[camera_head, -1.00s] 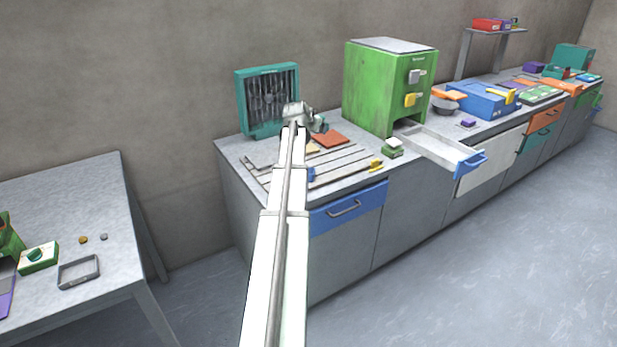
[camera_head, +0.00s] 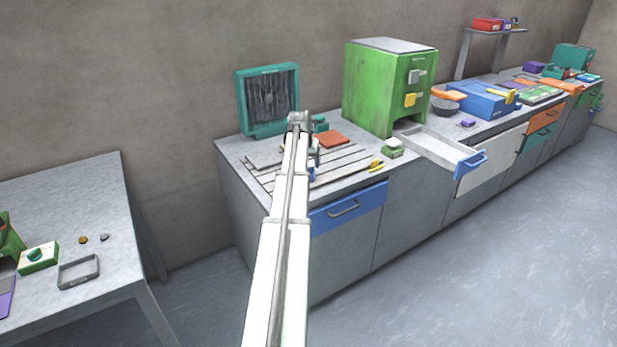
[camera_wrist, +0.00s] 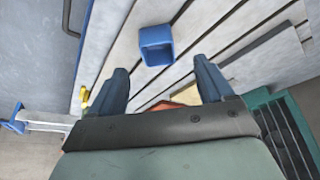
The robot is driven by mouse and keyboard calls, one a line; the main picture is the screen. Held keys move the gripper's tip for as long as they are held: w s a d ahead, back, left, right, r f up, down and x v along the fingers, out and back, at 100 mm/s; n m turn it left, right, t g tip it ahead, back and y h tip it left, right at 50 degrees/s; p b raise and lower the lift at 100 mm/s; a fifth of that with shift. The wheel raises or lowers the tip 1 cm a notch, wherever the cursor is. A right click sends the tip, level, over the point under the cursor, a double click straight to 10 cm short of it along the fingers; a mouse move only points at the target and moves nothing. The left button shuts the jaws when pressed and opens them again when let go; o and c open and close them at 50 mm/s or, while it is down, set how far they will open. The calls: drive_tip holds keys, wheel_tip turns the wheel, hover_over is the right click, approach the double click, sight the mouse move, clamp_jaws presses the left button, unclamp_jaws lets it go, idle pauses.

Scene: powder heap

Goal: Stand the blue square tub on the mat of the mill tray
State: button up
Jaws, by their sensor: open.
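The blue square tub (camera_wrist: 157,45) stands open side up on a grey slatted board (camera_wrist: 215,30). In the wrist view it is beyond my fingertips, roughly in line with the gap between them, and not touched. My gripper (camera_wrist: 162,78) is open and empty, its two dark blue fingers wide apart. In the head view my arm hides most of the gripper and tub. The green mill (camera_head: 385,90) stands to the right on the counter. A pale tray or drawer (camera_head: 428,143) with a blue handle is pulled out below it; I cannot make out a mat there.
A teal grille unit (camera_head: 268,98) stands behind the board. A red-brown pad (camera_head: 331,139) lies at its back. A separate table (camera_head: 100,200) stands at the left.

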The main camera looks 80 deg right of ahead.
sight(309, 171)
drive_tip(key=shift+x, duration=3.75)
drive_tip(key=shift+s+d, duration=0.1)
drive_tip(key=shift+s, duration=0.05)
drive_tip(key=shift+r, duration=0.1)
drive_tip(key=c, duration=1.1)
drive_tip(key=shift+c, duration=0.2)
